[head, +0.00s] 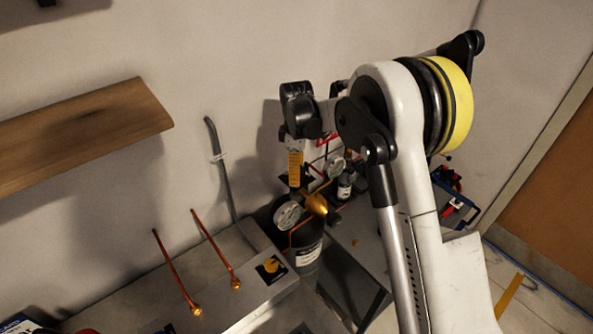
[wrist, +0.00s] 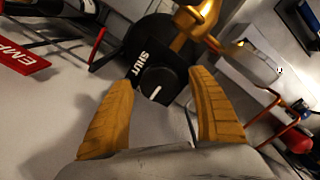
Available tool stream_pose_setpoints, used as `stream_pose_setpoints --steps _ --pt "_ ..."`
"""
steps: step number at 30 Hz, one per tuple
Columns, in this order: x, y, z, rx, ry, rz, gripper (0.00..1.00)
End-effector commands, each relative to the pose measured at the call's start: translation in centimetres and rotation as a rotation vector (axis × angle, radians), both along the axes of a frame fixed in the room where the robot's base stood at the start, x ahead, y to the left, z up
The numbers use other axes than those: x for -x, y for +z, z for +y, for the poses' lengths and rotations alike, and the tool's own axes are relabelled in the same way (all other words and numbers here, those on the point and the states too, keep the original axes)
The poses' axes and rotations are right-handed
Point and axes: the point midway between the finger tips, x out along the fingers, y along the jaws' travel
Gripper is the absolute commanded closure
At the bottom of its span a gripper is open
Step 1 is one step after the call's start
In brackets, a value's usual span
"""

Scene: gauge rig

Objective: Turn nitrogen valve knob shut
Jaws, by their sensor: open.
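The black round valve knob (wrist: 158,84) shows in the wrist view with a short white line on its face. A black plate marked SHUT (wrist: 140,64) is at its upper left; the white line slants from lower left to upper right, not toward that word. My gripper (wrist: 162,80) is open, its two orange fingers on the left and right of the knob. I cannot tell whether they touch it. In the head view my gripper (head: 295,166) is above the dark cylinder (head: 306,252) and its brass fitting (head: 316,204); I cannot make out the knob there.
A round gauge (head: 288,215) is close below my gripper. A grey box (head: 245,262) with two copper rods (head: 215,247) stands to the left. A wooden shelf (head: 85,138) is on the wall. A red sign (wrist: 20,60) shows at the wrist view's left.

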Motion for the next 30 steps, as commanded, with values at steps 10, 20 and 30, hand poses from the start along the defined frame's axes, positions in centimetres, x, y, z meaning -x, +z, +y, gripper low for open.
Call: stream_pose_setpoints --steps 10,20,30 --pt "0.0 0.05 0.0 0.0 0.0 0.0 0.83" --pt "0.0 0.01 0.01 0.0 -0.026 0.0 0.86" --pt "-0.02 -0.1 0.01 -0.001 -0.224 0.0 0.86"
